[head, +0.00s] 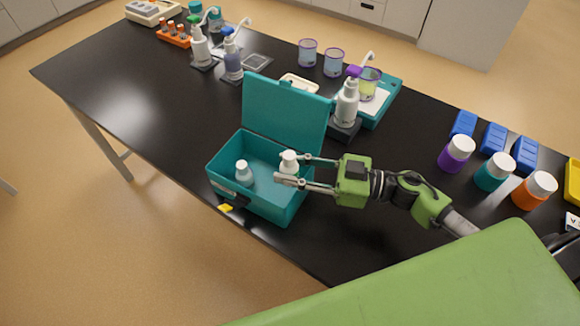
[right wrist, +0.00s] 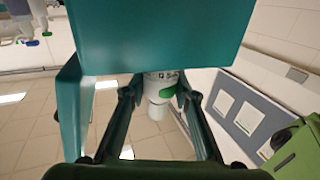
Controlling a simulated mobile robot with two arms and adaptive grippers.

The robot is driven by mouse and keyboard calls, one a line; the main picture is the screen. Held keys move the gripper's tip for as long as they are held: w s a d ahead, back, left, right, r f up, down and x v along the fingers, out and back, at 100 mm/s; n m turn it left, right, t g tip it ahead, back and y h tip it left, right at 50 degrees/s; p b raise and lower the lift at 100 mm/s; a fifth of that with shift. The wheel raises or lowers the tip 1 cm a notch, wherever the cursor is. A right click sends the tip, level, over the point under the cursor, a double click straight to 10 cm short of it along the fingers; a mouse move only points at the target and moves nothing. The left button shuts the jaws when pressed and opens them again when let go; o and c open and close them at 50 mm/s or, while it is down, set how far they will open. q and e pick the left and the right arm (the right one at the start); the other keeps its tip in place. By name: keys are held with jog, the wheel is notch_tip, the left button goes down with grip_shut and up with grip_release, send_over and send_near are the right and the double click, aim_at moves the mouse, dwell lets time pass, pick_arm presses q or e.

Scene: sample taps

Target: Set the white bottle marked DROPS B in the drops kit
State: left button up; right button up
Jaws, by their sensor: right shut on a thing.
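The drops kit is a teal box (head: 264,205) with its lid (head: 283,112) standing open, near the front edge of the black table. My right gripper (head: 291,169) reaches in from the right, shut on a white bottle (head: 289,157) at the box's right side. The held bottle also shows in the right wrist view (right wrist: 160,88), between the fingers, with dark lettering and a green patch; its full label cannot be read. I cannot tell whether its base touches the box floor. Another white bottle (head: 243,172) stands in the left part of the box. My left gripper is out of view.
A white pump bottle (head: 346,104) and a teal tray (head: 386,103) stand behind the lid. Purple (head: 455,157), teal (head: 492,175) and orange (head: 533,192) jars stand at right. A small yellow piece (head: 225,207) is at the box's front.

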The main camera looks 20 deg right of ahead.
jog(key=shift+f, duration=0.15)
jog(key=shift+f, duration=0.6)
jog(key=o, duration=1.1)
